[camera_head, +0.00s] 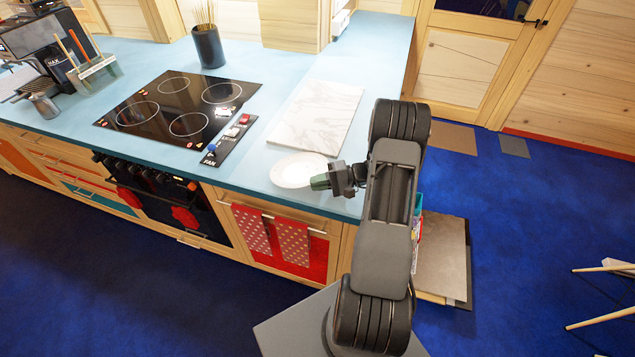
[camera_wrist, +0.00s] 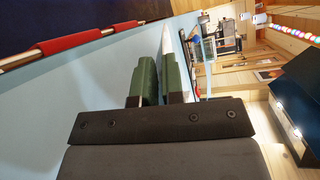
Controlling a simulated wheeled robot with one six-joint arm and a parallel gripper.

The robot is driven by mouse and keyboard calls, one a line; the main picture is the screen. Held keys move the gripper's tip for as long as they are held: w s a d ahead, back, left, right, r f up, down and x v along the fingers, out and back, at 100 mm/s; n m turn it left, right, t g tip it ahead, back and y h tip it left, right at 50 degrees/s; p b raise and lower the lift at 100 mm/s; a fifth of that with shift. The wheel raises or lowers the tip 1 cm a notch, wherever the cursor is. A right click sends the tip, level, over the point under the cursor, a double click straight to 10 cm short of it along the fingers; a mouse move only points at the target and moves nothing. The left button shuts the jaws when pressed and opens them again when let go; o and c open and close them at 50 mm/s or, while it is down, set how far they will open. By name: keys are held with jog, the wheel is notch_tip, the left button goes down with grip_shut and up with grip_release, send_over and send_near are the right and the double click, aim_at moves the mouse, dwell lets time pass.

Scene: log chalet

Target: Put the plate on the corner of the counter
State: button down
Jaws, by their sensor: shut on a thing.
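The white round plate (camera_head: 294,171) is at the front right corner of the blue counter (camera_head: 255,172), roughly level. In the wrist view the plate (camera_wrist: 165,42) shows edge-on as a thin white strip between the green fingertips, close to the counter surface (camera_wrist: 110,75). My gripper (camera_head: 321,182) is shut on the plate's right rim; its two green fingers also show in the wrist view (camera_wrist: 161,70). I cannot tell whether the plate's underside touches the counter.
A white marble board (camera_head: 317,115) lies behind the plate. A black cooktop (camera_head: 178,105) with a control strip is to the left. A dark utensil pot (camera_head: 208,48) stands at the back. Towels (camera_head: 293,243) hang on the counter front. Bare counter surrounds the plate's left side.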

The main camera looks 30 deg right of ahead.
jog(key=c, duration=1.1)
grip_release()
jog(key=shift+c, duration=0.2)
jog(key=b+v, duration=0.3)
jog(key=v, duration=0.9)
jog(key=shift+b, duration=0.4)
jog(key=shift+v, duration=0.9)
jog(key=s+a+r+n+h, duration=0.2)
jog(key=s+a+r+h, duration=0.1)
jog(key=a, duration=0.5)
jog(key=s+a+r+n+g+h, duration=0.1)
jog(key=s+a+r+n+h, duration=0.1)
jog(key=a+r+h, duration=0.3)
jog(key=s+a+r+n+h, duration=0.3)
jog(key=a+h, duration=0.4)
jog(key=a, duration=0.4)
jog(key=shift+s+a+r+g, duration=0.25)
jog(key=shift+s+r+g, duration=0.15)
jog(key=shift+s+r, duration=0.45)
